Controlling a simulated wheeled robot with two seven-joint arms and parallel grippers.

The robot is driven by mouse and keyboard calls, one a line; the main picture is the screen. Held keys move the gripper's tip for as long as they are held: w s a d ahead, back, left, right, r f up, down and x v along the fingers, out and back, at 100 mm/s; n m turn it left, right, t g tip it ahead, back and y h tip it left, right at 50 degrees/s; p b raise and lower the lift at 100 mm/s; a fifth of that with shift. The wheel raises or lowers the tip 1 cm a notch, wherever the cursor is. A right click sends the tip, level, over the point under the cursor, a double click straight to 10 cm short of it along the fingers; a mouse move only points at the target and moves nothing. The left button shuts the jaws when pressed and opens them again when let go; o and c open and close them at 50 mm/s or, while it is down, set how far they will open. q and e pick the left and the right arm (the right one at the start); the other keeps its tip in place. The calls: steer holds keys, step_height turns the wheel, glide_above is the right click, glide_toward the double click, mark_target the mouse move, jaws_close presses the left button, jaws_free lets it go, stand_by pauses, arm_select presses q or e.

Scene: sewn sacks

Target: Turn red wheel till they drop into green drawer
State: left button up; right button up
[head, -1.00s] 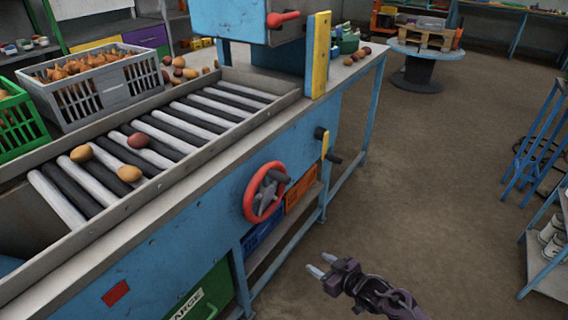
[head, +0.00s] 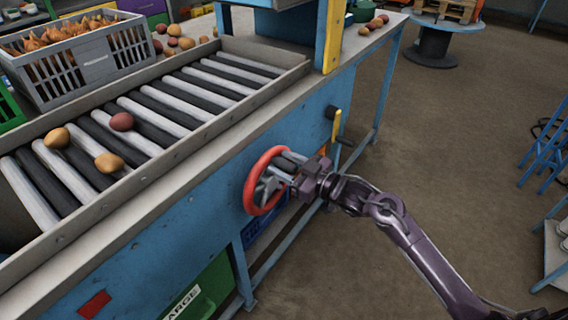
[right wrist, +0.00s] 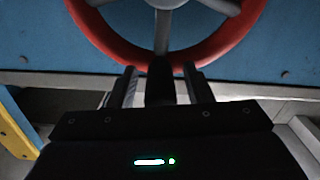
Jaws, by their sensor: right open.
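The red wheel (head: 250,190) with grey spokes is on the blue side of the sorting machine; its lower half fills the top of the right wrist view (right wrist: 215,52). My right gripper (head: 285,168) is at the wheel's right side. In the right wrist view its two fingers (right wrist: 163,85) stand apart, one on each side of a dark knob (right wrist: 160,80); contact is not clear. Two tan potatoes (head: 108,162) and a red one (head: 122,121) lie on the rollers. The green drawer (head: 210,290), labelled "ARGE", is low under the machine. My left gripper is not in view.
A grey crate of onions (head: 95,68) stands on the left behind the rollers. A blue drawer (head: 266,232) is below the wheel.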

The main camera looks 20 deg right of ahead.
steer(key=shift+w+a, duration=0.1)
steer(key=shift+a, duration=0.05)
steer(key=shift+c, duration=0.5)
jaws_close()
